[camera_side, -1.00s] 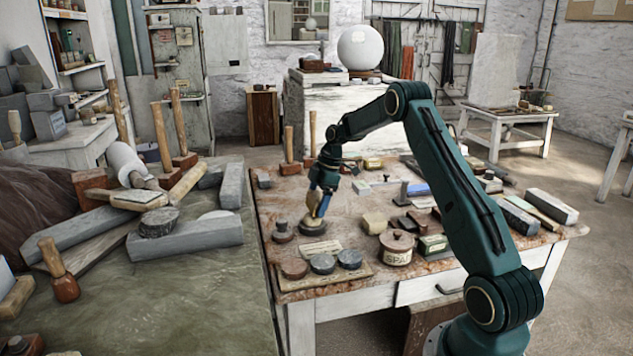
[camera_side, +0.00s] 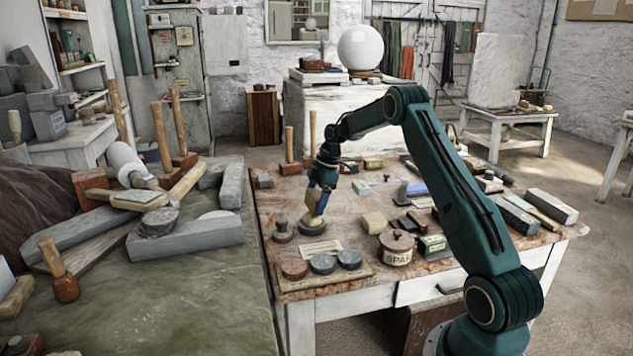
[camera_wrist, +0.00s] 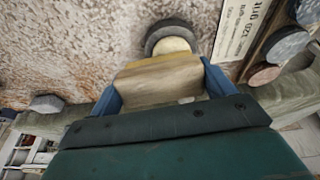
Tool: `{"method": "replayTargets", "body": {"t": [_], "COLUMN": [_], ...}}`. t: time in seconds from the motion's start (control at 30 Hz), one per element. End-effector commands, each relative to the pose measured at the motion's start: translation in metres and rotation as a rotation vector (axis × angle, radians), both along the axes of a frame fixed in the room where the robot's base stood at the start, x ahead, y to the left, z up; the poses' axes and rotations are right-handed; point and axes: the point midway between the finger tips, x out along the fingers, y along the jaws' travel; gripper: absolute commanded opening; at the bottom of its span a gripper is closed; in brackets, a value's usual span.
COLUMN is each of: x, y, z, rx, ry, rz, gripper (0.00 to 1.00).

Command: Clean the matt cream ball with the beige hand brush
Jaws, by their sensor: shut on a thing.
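The cream ball (camera_side: 312,222) sits on a round dark grey base (camera_side: 326,229) near the left front of the work table. In the wrist view the ball (camera_wrist: 171,45) shows partly, just beyond the brush, with the dark base (camera_wrist: 157,30) behind it. My gripper (camera_wrist: 160,82) is shut on the beige hand brush (camera_wrist: 158,80), its blue fingers on either side. In the side view my gripper (camera_side: 320,198) is over the ball, tilted, with the brush low against or just above it. I cannot tell whether they touch. The brush's working face is hidden.
A lidded tin (camera_side: 396,247), a beige block (camera_side: 374,222) and a board with several round pads (camera_side: 322,264) lie nearby. A small knobbed tool (camera_side: 282,230) stands just left. A large white sphere (camera_side: 360,48) stands far behind.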

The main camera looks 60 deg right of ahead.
Motion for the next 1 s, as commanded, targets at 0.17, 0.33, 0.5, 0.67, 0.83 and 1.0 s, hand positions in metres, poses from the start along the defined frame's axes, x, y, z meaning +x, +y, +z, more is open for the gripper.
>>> {"method": "replayTargets", "body": {"t": [0.17,0.33,0.5,0.67,0.83,1.0], "x": [-0.007,-0.013,-0.014,-0.015,-0.020,-0.027], "y": [0.007,0.011,0.012,0.013,0.018,0.024], "z": [0.001,0.001,0.001,0.001,0.001,0.000], "rx": [0.001,0.000,-0.001,0.000,0.000,0.000], "ry": [0.001,0.000,0.001,0.000,0.000,0.001], "rz": [0.000,0.001,0.000,0.000,0.000,0.000], "gripper": [0.58,0.58,0.58,0.58,0.58,0.58]}}
